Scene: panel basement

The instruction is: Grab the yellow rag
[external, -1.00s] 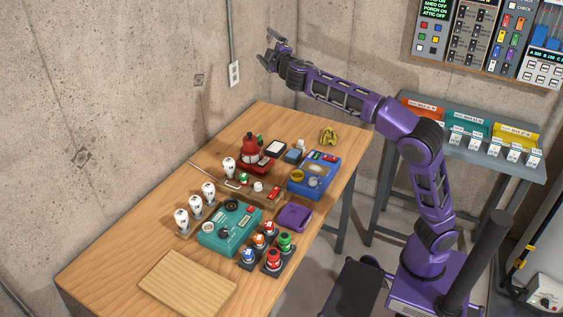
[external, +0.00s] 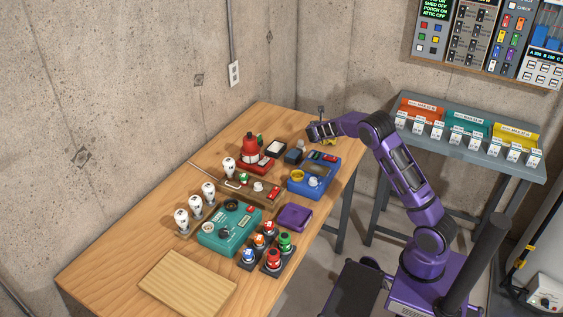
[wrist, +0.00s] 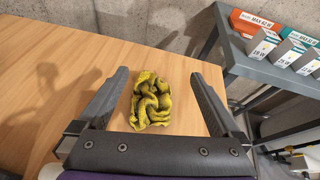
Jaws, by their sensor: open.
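The yellow rag (wrist: 153,101) lies crumpled on the wooden table (wrist: 40,80) in the wrist view. It sits between the two fingers of my gripper (wrist: 158,88), with a gap on each side. My gripper is open and holds nothing. In the external view my gripper (external: 320,122) is over the far right part of the table, and the arm hides most of the rag there; a bit of yellow shows below the hand. How high the fingers are above the table is hard to tell.
A blue box (external: 314,176), a dark block (external: 294,155) and a red device (external: 257,150) stand near my gripper. A grey bench (external: 470,140) with several labelled bins is to the right. The concrete wall (external: 150,80) rises behind the table.

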